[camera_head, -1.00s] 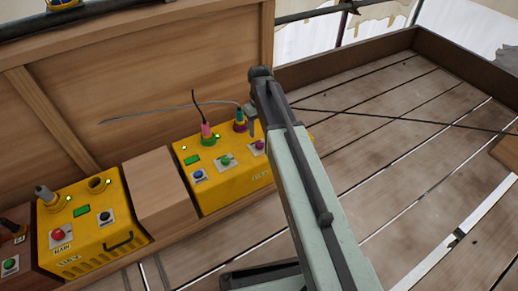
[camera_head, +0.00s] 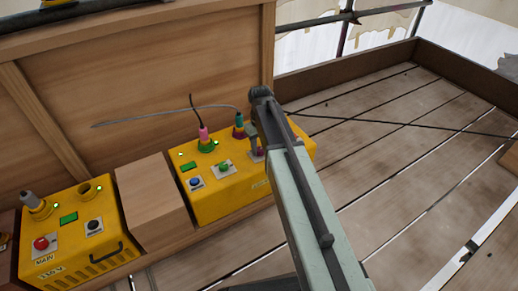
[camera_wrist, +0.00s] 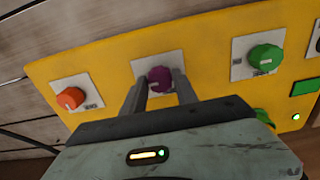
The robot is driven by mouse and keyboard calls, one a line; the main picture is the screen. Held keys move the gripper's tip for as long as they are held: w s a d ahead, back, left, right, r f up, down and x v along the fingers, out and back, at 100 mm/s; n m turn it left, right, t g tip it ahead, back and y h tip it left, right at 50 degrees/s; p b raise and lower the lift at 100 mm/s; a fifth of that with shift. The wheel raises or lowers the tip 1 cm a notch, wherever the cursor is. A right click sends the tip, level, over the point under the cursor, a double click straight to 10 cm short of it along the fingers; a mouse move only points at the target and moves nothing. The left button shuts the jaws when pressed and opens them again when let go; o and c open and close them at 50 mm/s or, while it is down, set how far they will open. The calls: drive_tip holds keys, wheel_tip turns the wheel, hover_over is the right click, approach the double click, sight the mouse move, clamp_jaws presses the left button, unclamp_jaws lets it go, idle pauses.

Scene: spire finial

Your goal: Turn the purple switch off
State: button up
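The purple switch (camera_wrist: 160,79) is a round knob on a white plate on the yellow box (camera_wrist: 205,65). In the wrist view it sits between the two fingertips of my gripper (camera_wrist: 159,78). The fingers are apart, one on each side of the knob, with narrow gaps; I see no clear grip on it. In the head view my gripper (camera_head: 253,143) points down at the right part of the box (camera_head: 225,200), and the purple switch (camera_head: 257,155) is partly hidden behind it.
A green knob (camera_wrist: 265,58) and an orange-red knob (camera_wrist: 71,98) flank the purple one. A blue knob (camera_head: 195,182) and plugs with cables (camera_head: 204,135) are also on the box. A wooden wall (camera_head: 150,80) stands behind. Plank floor lies to the right.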

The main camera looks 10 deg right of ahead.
drive_tip(key=c, duration=0.5)
drive_tip(key=shift+a, duration=0.35)
clamp_jaws()
drive_tip(key=shift+d, duration=0.15)
drive_tip(key=shift+n, duration=0.4)
drive_tip(key=n, duration=0.3)
drive_tip(key=shift+d+n, duration=0.1)
drive_tip(key=shift+n, duration=0.3)
drive_tip(key=n, duration=0.4)
drive_tip(key=shift+n, duration=0.3)
drive_tip(key=n, duration=0.4)
drive_tip(key=shift+s+n, duration=0.1)
drive_tip(key=shift+n, duration=2.3)
